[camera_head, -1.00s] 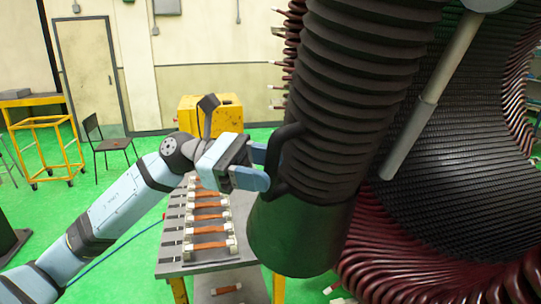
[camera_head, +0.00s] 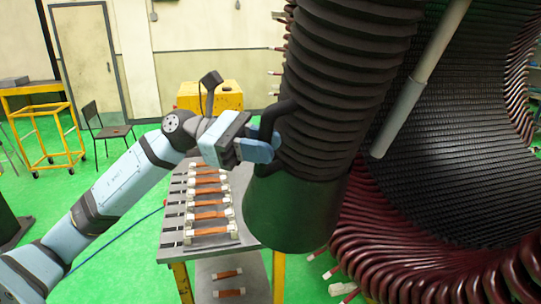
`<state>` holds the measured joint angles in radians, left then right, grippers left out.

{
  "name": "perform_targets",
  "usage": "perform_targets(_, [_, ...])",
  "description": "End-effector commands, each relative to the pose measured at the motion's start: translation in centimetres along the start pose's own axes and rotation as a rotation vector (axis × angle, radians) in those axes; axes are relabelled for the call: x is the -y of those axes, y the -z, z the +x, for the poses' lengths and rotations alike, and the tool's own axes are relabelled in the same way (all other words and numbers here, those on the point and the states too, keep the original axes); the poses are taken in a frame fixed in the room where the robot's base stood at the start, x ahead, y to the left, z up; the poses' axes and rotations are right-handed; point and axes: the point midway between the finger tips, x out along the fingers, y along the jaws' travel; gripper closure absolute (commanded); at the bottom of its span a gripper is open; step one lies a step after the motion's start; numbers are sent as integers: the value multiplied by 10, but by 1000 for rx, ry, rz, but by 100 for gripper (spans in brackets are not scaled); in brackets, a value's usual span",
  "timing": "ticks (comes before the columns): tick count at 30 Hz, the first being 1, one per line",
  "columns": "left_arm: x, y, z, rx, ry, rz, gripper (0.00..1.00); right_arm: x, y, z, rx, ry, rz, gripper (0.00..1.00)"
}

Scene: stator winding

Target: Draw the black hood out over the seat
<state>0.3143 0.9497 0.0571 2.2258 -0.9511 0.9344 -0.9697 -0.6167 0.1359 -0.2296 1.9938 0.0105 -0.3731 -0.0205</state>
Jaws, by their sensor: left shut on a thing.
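The black hood (camera_head: 350,75) is a ribbed bellows tube that hangs down from the top of the head view. It ends in a smooth, dark green-black collar (camera_head: 295,210). A dark loop handle (camera_head: 278,122) stands out from its left side, just above the collar. My left gripper (camera_head: 272,142) is shut on this handle, with its blue fingers beside the ribs. The handle is partly hidden by the fingers. I cannot make out the seat. My right gripper is not in view.
The large stator (camera_head: 455,130) with dark red coils (camera_head: 400,245) fills the right side. A grey rod (camera_head: 420,80) slants in front of its bore. A grey table (camera_head: 175,235) with copper-coloured bars stands below left. A yellow box (camera_head: 215,97) is behind it.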

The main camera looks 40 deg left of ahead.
Motion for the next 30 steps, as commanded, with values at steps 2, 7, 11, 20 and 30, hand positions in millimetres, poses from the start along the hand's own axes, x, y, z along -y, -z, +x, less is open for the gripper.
perform_targets(2, [-13, 2, -20, -23, -3, 7, 100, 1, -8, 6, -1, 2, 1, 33])
perform_targets(7, [-37, -12, -64, -57, 8, 23, 100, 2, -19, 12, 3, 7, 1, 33])
perform_targets(11, [-56, -28, -97, -79, 16, 35, 100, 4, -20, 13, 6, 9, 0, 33])
perform_targets(20, [-94, -59, -166, -128, 33, 62, 100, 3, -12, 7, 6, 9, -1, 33])
perform_targets(30, [-102, -66, -187, -139, 43, 71, 100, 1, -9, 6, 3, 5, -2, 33])
